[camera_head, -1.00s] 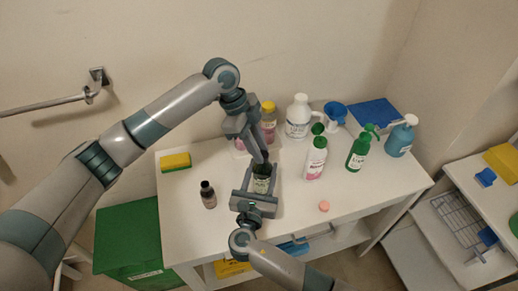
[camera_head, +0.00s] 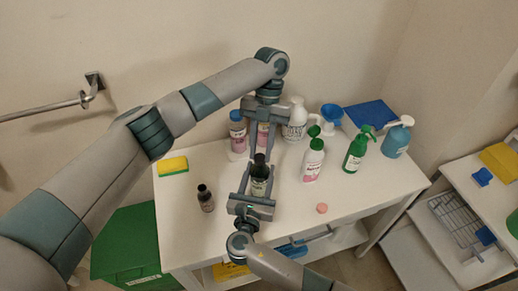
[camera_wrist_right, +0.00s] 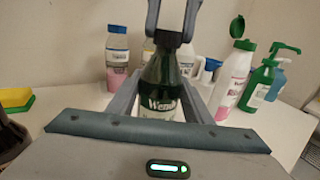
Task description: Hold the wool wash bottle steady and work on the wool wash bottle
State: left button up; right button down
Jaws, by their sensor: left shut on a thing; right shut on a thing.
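The wool wash bottle (camera_head: 258,187) is dark green with a pale label and a black cap (camera_head: 260,159). It stands upright near the front middle of the white table, and it fills the middle of the right wrist view (camera_wrist_right: 160,100). My right gripper (camera_head: 258,179) comes from the front and is shut on the bottle's body, one finger on each side. My left gripper (camera_head: 261,152) reaches down from above and is shut on the black cap, which still sits on the bottle's neck. The cap's threads are not visible.
A small dark bottle (camera_head: 206,199) stands left of the grippers. A white-and-pink bottle (camera_head: 312,163) with an open green lid stands right, beyond it a green spray bottle (camera_head: 356,152). A pink disc (camera_head: 322,208) lies at the front. A sponge (camera_head: 173,165) lies left.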

pick_arm(q)
jog(key=m, duration=0.2)
jog(key=m+t+y, duration=0.1)
jog(key=m, duration=0.1)
jog(key=m+y, duration=0.1)
jog(key=m, duration=0.2)
jog(key=shift+s+d, duration=0.15)
jog(key=shift+d, duration=0.1)
jog(key=o, duration=1)
jog(key=shift+r, duration=0.1)
jog(key=shift+r, duration=2.15)
